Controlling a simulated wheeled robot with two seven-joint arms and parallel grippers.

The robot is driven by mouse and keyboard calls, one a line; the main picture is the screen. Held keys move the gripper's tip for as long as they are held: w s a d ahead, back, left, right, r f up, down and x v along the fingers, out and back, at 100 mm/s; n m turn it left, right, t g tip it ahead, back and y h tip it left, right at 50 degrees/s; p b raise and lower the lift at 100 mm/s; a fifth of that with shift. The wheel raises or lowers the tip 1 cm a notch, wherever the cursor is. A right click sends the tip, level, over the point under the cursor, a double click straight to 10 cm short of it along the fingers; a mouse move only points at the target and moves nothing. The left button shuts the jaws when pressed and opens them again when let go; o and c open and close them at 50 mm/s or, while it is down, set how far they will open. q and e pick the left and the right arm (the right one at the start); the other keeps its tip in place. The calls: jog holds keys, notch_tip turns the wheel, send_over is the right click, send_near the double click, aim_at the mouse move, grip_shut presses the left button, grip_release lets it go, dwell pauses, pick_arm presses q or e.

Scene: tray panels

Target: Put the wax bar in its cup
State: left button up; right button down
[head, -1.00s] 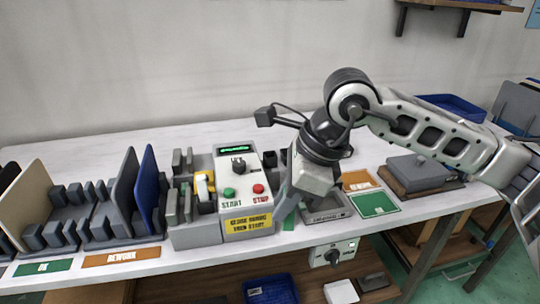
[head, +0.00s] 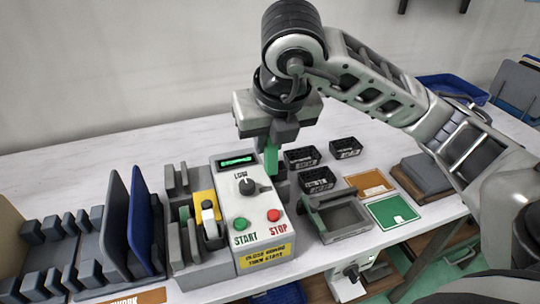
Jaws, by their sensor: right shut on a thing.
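My right gripper (head: 269,152) points down just behind the right side of the white control box (head: 243,195). It is shut on a green bar, which I take to be the wax bar (head: 271,161), hanging upright below the jaws. Its lower end is close to a dark grey holder (head: 281,186) beside the box, partly hidden by the box. I cannot tell whether the two touch, or whether that holder is the cup. My left gripper is not in view.
Small black bins (head: 318,181) stand right of the box. A grey tray (head: 345,218) lies at the table's front edge, beside green (head: 393,211) and orange (head: 369,183) cards. The table behind is clear.

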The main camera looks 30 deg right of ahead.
jog(key=w+d+f, duration=0.2)
jog(key=w+f, duration=0.1)
jog(key=w+d+f, duration=0.2)
jog(key=d+f, duration=0.1)
jog(key=f, duration=0.1)
jog(key=w+d+f, duration=0.2)
jog(key=w+f, duration=0.1)
jog(key=f, duration=0.1)
jog(key=shift+w+d+f, duration=0.15)
jog(key=shift+w+d, duration=0.15)
jog(key=shift+w, duration=0.05)
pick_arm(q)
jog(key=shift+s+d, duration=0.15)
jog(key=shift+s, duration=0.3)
pick_arm(e)
jog(key=shift+f, duration=0.45)
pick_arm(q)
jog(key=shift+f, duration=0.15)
pick_arm(e)
jog(key=shift+f, duration=0.1)
jog(key=c, duration=1.3)
grip_release()
jog(key=shift+c, duration=0.2)
